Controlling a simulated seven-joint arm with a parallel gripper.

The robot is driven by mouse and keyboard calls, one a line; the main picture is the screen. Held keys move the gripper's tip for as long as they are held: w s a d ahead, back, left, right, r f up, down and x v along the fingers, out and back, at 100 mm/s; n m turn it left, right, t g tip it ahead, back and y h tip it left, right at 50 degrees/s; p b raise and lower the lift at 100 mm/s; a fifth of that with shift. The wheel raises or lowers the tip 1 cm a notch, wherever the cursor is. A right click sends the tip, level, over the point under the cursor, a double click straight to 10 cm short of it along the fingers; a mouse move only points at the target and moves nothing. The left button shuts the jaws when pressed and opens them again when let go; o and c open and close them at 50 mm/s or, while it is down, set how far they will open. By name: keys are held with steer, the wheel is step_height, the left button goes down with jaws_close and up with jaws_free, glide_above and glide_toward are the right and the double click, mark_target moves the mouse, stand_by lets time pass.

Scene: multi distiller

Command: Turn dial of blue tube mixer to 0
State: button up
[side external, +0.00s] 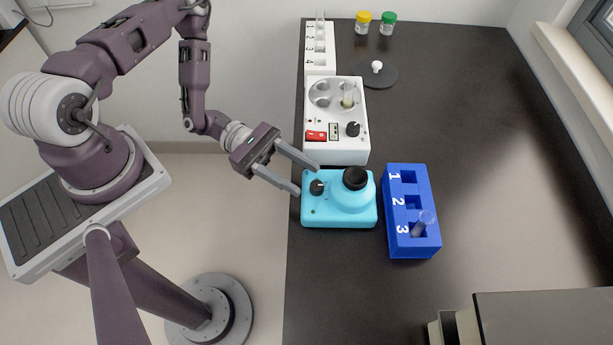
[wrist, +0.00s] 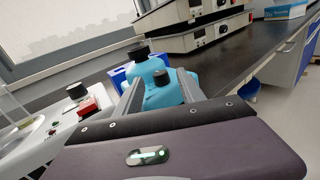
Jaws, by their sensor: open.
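The blue tube mixer (side external: 335,212) stands near the left edge of the dark bench in the side external view, with a black cup (side external: 355,178) on top. Its small black dial (side external: 317,187) is on its left part. My gripper (side external: 307,180) is open, its two fingers reaching toward the dial from the left, one on each side of it. I cannot tell whether they touch it. The wrist view shows the mixer (wrist: 152,78) ahead, with the dial (wrist: 162,76) between the fingers (wrist: 160,90). The number the dial points to is too small to read.
A white centrifuge (side external: 340,150) with a dial and red switch stands just behind the mixer. A blue rack (side external: 423,235) with a tube in slot 3 is close on the right. A white rack (side external: 320,62), a black lid (side external: 385,80) and two jars are farther back.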

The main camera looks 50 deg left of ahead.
mark_target(317, 187)
steer(key=shift+w+d, duration=0.2)
steer(key=shift+d, duration=0.95)
jaws_close()
steer(key=n+t, duration=0.1)
steer(key=n+t+y, duration=0.1)
steer(key=t, duration=0.1)
steer(key=n+t, duration=0.1)
steer(key=shift+s+d+t+y, duration=0.2)
steer(key=shift+s+t+y, duration=0.1)
steer(key=shift+s+t, duration=0.1)
steer(key=shift+n+t+y, duration=0.5)
steer(key=shift+n+t, duration=0.2)
steer(key=shift+t, duration=0.2)
jaws_free()
